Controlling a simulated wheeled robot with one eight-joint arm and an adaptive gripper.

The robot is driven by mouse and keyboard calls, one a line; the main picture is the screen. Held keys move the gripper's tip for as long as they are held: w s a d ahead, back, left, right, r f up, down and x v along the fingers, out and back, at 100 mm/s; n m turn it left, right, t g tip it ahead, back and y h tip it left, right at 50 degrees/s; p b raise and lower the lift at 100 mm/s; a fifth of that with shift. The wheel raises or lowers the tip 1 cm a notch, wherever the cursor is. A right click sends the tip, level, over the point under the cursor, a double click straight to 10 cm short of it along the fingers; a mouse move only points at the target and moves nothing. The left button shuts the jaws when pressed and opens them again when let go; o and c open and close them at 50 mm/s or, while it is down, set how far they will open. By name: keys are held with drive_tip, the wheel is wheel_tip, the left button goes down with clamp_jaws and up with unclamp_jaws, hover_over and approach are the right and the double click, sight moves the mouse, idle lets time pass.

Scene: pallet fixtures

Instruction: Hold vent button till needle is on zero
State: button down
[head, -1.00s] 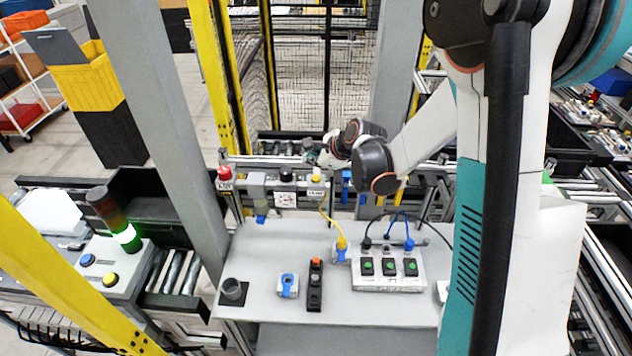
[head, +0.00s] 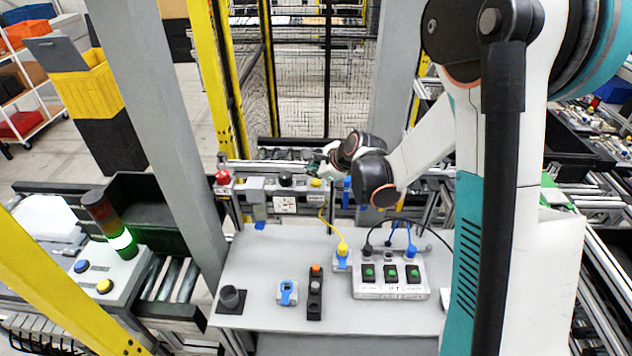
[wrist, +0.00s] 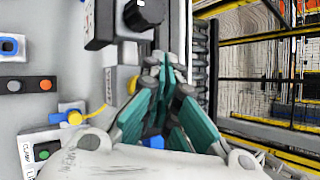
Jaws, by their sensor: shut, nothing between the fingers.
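A yellow button (head: 316,183) sits on top of a grey box on the rail behind the table, with a label on the box front; it may be the vent button. My gripper (head: 322,172) is just above and slightly right of it. I cannot tell whether they touch. In the wrist view my gripper's teal fingers (wrist: 168,65) are closed together with nothing between them, beside the grey box, and the button is not clearly visible there. A black round part (head: 285,177) stands left of the button. No gauge needle is readable in either view.
A red knob (head: 222,177) stands at the rail's left end. A yellow cable (head: 328,220) hangs below the button to a plug on the table (head: 260,265). A switch box (head: 390,292) stands at right. A black knob (wrist: 145,13) is near my fingers.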

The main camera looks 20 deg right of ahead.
sight(314, 183)
drive_tip(key=shift+f, duration=0.2)
idle(0.6)
drive_tip(key=shift+f+b, duration=0.3)
drive_tip(key=shift+b, duration=0.35)
drive_tip(key=shift+f+b, duration=0.45)
drive_tip(key=shift+b, duration=0.1)
idle(0.6)
drive_tip(key=shift+r, duration=0.1)
idle(2.6)
drive_tip(key=shift+r+p, duration=0.45)
drive_tip(key=shift+r, duration=0.4)
drive_tip(key=shift+r, duration=0.1)
drive_tip(key=shift+r+p, duration=1.3)
drive_tip(key=shift+r, duration=1.1)
